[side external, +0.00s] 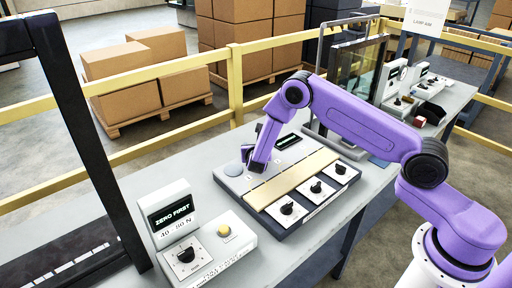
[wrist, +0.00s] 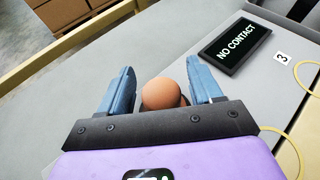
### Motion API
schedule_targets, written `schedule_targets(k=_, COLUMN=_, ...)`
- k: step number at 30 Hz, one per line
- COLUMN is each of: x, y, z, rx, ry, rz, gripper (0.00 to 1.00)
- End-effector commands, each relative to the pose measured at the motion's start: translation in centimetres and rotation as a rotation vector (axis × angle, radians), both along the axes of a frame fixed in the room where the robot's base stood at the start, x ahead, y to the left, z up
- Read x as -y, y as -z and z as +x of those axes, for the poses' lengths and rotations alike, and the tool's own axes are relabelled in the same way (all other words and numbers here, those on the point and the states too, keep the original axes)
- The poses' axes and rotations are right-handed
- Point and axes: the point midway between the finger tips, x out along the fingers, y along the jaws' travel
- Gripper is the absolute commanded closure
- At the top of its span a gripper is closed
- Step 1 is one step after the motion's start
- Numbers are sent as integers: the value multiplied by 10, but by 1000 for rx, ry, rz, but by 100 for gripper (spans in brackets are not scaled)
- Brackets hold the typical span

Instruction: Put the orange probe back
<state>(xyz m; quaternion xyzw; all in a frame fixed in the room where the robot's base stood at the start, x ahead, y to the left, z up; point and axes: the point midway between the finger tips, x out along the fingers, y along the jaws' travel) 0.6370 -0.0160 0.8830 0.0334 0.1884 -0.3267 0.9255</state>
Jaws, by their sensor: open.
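The orange probe shows as a rounded orange-brown knob (wrist: 163,93) in the wrist view, between the two blue fingers of my gripper (wrist: 160,82). My gripper is open, with a visible gap between the knob and at least the right finger. The lower part of the probe is hidden behind the gripper body. In the side view my gripper (side external: 255,168) points down at the back-left of a grey panel (side external: 235,185); the probe cannot be made out there. A black display (wrist: 235,46) reading "NO CONTACT" stands beside the gripper, near a label "3" (wrist: 283,58).
A tan strip (side external: 290,180) crosses the panel, with several black knobs in front. A "ZERO FIRST" display (side external: 170,214) and knob box (side external: 205,250) stand front left. A black frame (side external: 75,110) rises at left. A yellow cable (wrist: 292,150) lies at right in the wrist view.

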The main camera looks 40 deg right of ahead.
Motion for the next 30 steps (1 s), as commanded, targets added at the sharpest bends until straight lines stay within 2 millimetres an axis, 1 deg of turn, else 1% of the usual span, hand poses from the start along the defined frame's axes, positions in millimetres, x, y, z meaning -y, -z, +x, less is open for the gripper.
schedule_targets(k=4, x=-4, y=-3, z=-3, rx=0, ry=-1, rz=0, gripper=36)
schedule_targets(k=7, x=-12, y=-8, z=-12, rx=-1, ry=-3, rz=0, gripper=36)
schedule_targets(k=15, x=-43, y=-28, z=-50, rx=0, ry=-4, rz=0, gripper=36)
schedule_targets(k=21, x=-62, y=-40, z=-74, rx=0, ry=-3, rz=0, gripper=36)
schedule_targets(k=25, x=-69, y=-44, z=-82, rx=1, ry=-2, rz=-1, gripper=36)
schedule_targets(k=30, x=-71, y=-46, z=-86, rx=0, ry=1, rz=0, gripper=36)
